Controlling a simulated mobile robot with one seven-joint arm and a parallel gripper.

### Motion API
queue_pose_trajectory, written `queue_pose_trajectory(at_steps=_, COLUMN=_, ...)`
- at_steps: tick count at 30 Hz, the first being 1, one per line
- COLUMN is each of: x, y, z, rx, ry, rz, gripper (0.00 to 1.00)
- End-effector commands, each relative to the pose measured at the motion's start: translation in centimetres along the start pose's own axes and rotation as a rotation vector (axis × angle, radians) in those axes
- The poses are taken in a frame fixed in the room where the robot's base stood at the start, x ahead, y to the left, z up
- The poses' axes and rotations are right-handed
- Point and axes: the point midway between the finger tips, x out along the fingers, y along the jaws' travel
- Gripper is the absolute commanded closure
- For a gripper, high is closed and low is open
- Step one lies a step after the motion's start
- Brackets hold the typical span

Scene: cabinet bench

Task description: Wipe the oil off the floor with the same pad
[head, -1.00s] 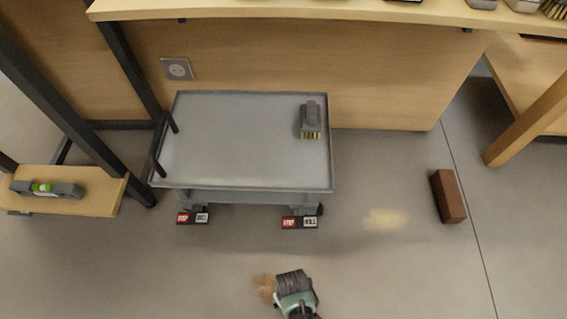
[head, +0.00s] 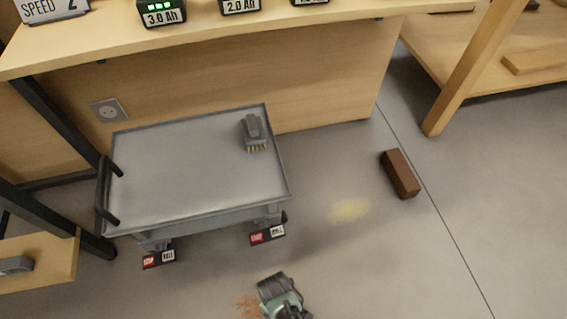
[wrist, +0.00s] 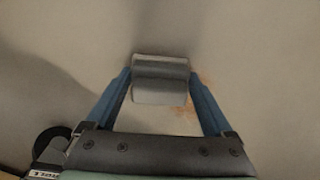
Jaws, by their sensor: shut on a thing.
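My gripper (wrist: 160,76) is shut on a grey pad (wrist: 160,88), held between its two blue fingers close to the floor. Whether the pad touches the floor I cannot tell. In the head view my gripper (head: 280,292) is at the bottom edge, seen from above, and hides the pad. A brownish stain (head: 248,305) lies on the floor just left of it; part of it also shows right of the pad in the wrist view (wrist: 205,103). A pale yellow patch (head: 348,210) lies on the floor farther up and right. Which is the oil I cannot tell.
A brown brick (head: 400,174) lies right of the patch. The bench (head: 250,40) is behind. Floor at lower right is clear.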

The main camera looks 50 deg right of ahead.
Motion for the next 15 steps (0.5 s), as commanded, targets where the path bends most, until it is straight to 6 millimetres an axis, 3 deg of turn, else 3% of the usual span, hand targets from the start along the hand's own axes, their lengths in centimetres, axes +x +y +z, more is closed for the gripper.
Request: queue_pose_trajectory(at_steps=15, x=-0.1, y=-2.5, z=-2.0, rx=-0.003, ry=0.004, rz=-0.001, gripper=0.65)
